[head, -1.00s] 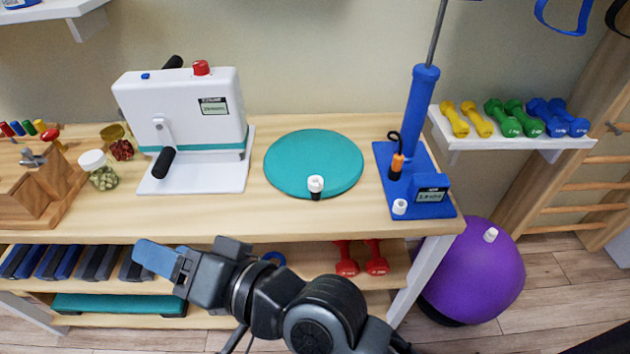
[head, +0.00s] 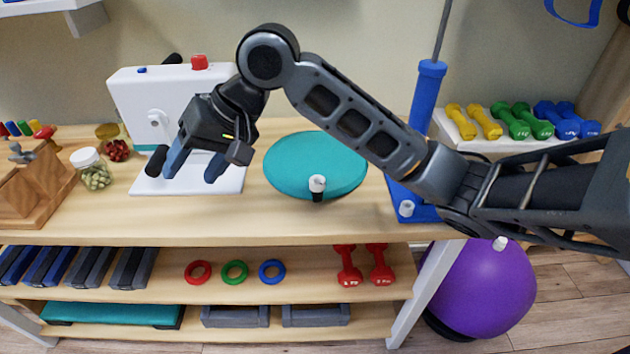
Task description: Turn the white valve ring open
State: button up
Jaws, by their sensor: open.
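A small white ring-like cap (head: 317,183) sits on a black stem at the front edge of the round teal cushion (head: 300,160) on the bench. Similar white caps are on the blue pump's base (head: 406,208) and on the purple ball (head: 499,243). I cannot tell from their look whether any is turned open. My gripper (head: 194,167) is open and empty, its blue fingers pointing down in front of the white crank machine, left of the teal cushion. It is apart from all three white caps. My arm hides much of the pump.
The white crank machine (head: 135,95) with its black handle (head: 156,160) stands close to my gripper. A jar (head: 93,170) and a wooden peg block (head: 35,190) are at left. The bench front (head: 255,222) is clear. Dumbbells lie on the right shelf (head: 478,146).

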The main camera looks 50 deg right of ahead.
jog(key=s+d+f+m+g+h, duration=0.1)
jog(key=s+d+f+g+h, duration=0.15)
jog(key=d, duration=0.65)
jog(key=m+g+h+b, duration=0.2)
jog(key=g+h, duration=0.1)
send_over(318, 177)
jog(key=a, duration=0.1)
jog(key=f, duration=0.8)
jog(key=shift+s+f, duration=0.3)
jog(key=shift+f, duration=0.05)
